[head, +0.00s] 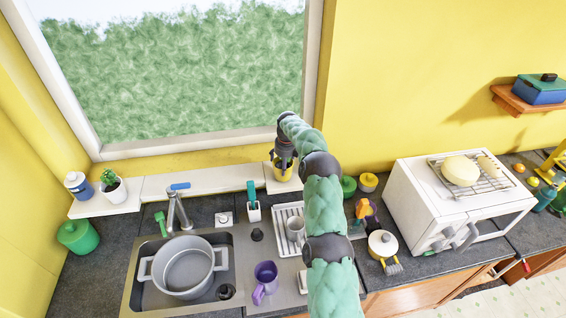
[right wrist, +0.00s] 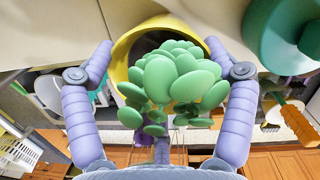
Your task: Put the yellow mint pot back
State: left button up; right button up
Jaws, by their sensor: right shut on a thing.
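The yellow mint pot (head: 281,173) is at the right end of the white window ledge (head: 216,180). I cannot tell whether its base touches the ledge. My right gripper (head: 285,160) is at the pot and hides much of it. In the right wrist view the yellow pot (right wrist: 126,52) sits between the two purple fingers of the gripper (right wrist: 158,75), which is shut on it. Round green mint leaves (right wrist: 172,80) fill the pot's mouth. My left gripper is in neither view.
A white pot with a plant (head: 114,192) and a white-and-blue jar (head: 77,185) stand at the ledge's left. Below are the faucet (head: 178,210), a teal-handled brush holder (head: 253,205) and a dish rack (head: 287,212). Green (head: 348,186) and yellow (head: 368,181) lidded pots stand right of my arm.

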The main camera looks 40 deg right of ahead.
jog(key=shift+d+f, duration=0.1)
jog(key=shift+f, duration=0.15)
jog(key=shift+f, duration=0.1)
jog(key=o, duration=1.5)
jog(key=shift+f, duration=0.1)
jog(key=shift+r, duration=0.3)
notch_tip(320, 180, up, 12)
jog(key=s+b, duration=0.1)
jog(key=b, duration=0.1)
jog(key=shift+s+f, duration=0.25)
jog(key=shift+s, duration=0.15)
